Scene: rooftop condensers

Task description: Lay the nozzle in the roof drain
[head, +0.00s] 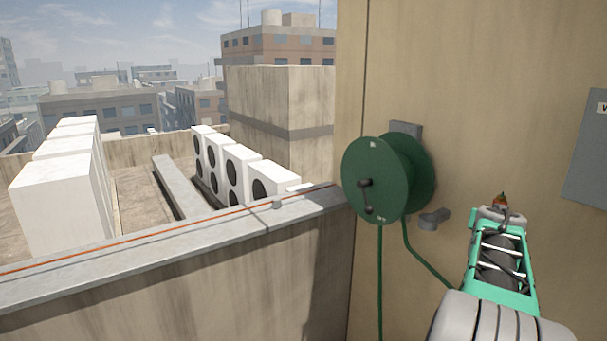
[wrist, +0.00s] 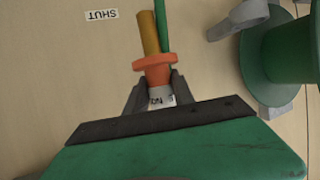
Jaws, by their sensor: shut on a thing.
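The nozzle (wrist: 158,70), with an orange collar, a brass-coloured length and a pale labelled part, is between the fingers of my gripper (wrist: 157,95). The gripper is shut on it, in front of the beige wall. In the head view my gripper (head: 501,212) is at the right, with a small orange bit of the nozzle (head: 500,201) showing at its end. A green hose (head: 380,285) hangs from the reel, and one run of it passes behind my arm. The roof drain is not seen in either view.
A green hose reel (head: 376,180) is mounted on the beige wall, left of my gripper, with a grey bracket (head: 433,219) below it. A parapet (head: 170,250) with an orange line crosses the left. White condensers (head: 60,190) stand beyond it. A "SHUT" label (wrist: 100,17) is on the wall.

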